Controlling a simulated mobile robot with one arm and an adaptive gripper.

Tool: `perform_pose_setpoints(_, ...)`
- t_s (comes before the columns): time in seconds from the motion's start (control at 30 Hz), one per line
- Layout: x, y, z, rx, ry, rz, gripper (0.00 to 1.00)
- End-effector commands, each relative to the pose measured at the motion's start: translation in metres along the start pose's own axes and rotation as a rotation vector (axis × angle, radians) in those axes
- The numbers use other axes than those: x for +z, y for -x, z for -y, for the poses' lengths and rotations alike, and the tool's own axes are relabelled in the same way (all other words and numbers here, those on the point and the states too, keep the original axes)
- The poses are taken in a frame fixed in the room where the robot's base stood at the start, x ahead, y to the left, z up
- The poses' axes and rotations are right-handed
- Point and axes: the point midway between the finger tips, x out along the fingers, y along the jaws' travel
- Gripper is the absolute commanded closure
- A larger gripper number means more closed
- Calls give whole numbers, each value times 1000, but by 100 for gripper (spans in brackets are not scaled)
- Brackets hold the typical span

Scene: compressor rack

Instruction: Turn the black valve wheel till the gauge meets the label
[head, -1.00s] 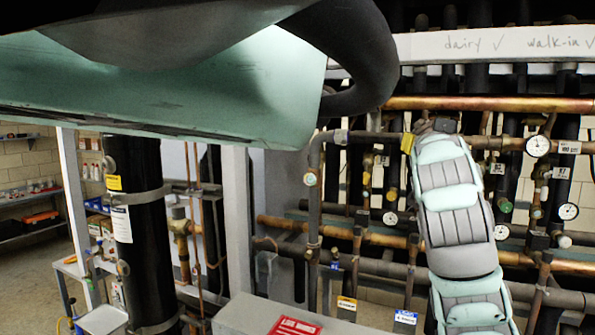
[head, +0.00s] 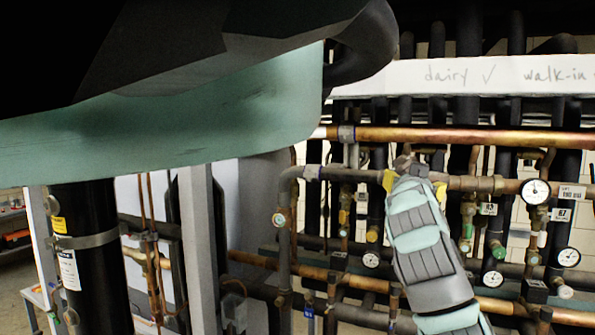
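My gripper (head: 408,165) is at the far end of my grey and teal arm, up against the upper pipe. It is small and dark here, and its fingers cannot be told apart. No black valve wheel can be made out; the pipe behind the gripper is partly hidden by it. A round white gauge (head: 535,191) stands on the right of the same pipe, with a small white label (head: 572,193) just right of it. The needle is too small to read.
A yellow tag (head: 389,180) hangs just left of my gripper. Other gauges (head: 568,257) sit lower among crowded pipes and valves. A copper pipe (head: 470,137) runs above, under a white handwritten strip (head: 460,77). A black cylinder (head: 95,250) stands at left.

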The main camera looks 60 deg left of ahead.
Motion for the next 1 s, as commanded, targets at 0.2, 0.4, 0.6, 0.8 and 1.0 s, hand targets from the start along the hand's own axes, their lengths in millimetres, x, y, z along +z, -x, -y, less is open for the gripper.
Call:
perform_pose_setpoints(0.2,0,0,2,-3,0,0,25)
perform_pose_setpoints(0.4,0,0,1,-2,0,-1,40)
perform_pose_setpoints(0.6,0,0,1,-1,0,-1,61)
perform_pose_setpoints(0.8,0,0,0,-1,0,-1,82)
perform_pose_setpoints(1.0,0,0,0,-1,0,-1,96)
